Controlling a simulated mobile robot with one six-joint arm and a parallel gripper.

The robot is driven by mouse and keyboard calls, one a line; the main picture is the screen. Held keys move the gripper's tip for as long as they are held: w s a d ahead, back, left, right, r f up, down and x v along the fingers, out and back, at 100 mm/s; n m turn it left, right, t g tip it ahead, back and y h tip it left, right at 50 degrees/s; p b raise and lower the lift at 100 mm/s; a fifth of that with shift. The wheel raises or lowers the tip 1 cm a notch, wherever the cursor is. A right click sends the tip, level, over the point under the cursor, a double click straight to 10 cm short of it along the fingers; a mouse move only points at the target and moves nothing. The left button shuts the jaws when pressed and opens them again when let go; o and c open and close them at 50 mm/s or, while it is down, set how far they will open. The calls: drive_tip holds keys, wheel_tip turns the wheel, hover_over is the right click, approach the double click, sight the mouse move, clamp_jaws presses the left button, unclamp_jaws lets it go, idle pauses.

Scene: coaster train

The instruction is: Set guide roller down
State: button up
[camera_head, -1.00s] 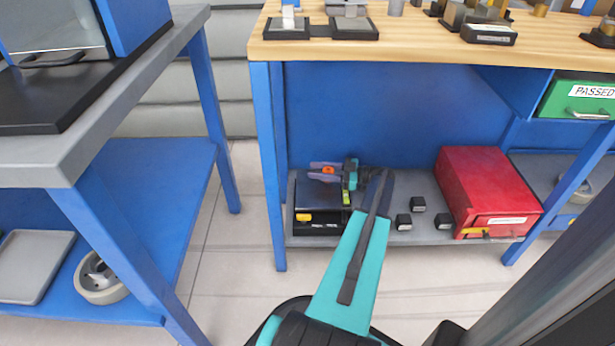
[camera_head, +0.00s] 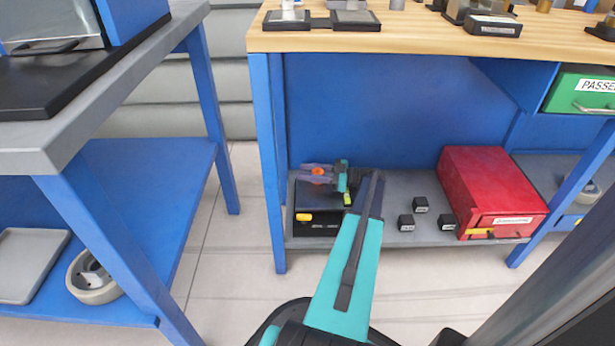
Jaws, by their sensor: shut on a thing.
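My gripper (camera_head: 314,172) is at the left end of the lower shelf under the wooden-topped bench, its fingers pointing left. It is shut on a small orange-red piece, which I take to be the guide roller (camera_head: 318,172). The fingers hide part of it. Gripper and roller appear over the top of a dark box (camera_head: 318,216) with a yellow-orange tag on its front. I cannot tell whether the roller touches the box.
Several small black blocks (camera_head: 406,222) sit on the grey shelf (camera_head: 385,238) right of my arm. A red case (camera_head: 490,186) stands farther right. The bench's blue leg (camera_head: 269,170) is close left of the box. The wooden top (camera_head: 400,42) is above.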

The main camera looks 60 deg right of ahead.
drive_tip(key=shift+f, duration=0.15)
idle(0.3)
drive_tip(key=o, duration=1.2)
drive_tip(key=shift+s+d+r, duration=0.15)
drive_tip(key=shift+s+r, duration=0.05)
drive_tip(key=p+v, duration=0.5)
drive_tip(key=v, duration=0.6)
drive_tip(key=shift+s+d+f, duration=0.1)
drive_tip(key=shift+s+d, duration=0.05)
drive_tip(key=shift+s, duration=0.1)
